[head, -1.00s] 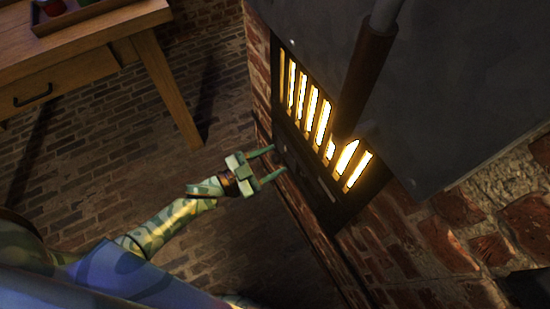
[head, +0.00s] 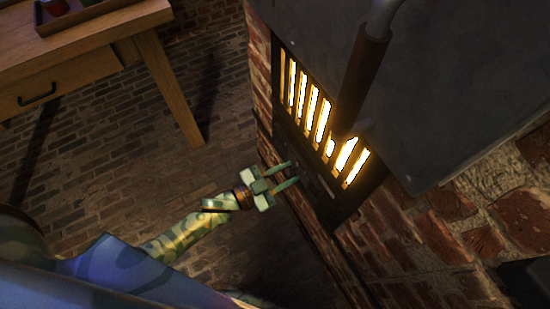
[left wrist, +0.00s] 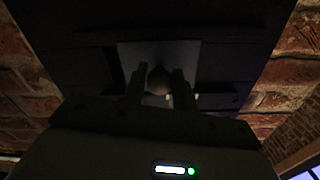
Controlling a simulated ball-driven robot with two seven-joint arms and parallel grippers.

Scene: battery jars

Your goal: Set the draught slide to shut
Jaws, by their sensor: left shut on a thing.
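The draught slide shows in the left wrist view as a grey plate (left wrist: 190,52) with a round brown knob (left wrist: 158,80), set in a dark iron front. My left gripper (head: 293,173) reaches the dark panel (head: 325,200) below the glowing grate. In the left wrist view its two fingers (left wrist: 159,84) stand on either side of the knob and are shut on it. In the head view the knob is too small and dark to make out. Markings for the slide's position cannot be read. My right gripper is not in view.
The glowing grate (head: 320,118) sits in a brick furnace (head: 400,235) under a grey hood (head: 460,90). A dark rod with a brown sleeve (head: 362,85) hangs before the grate. A wooden table (head: 90,45) stands at upper left. The brick floor (head: 110,150) between is clear.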

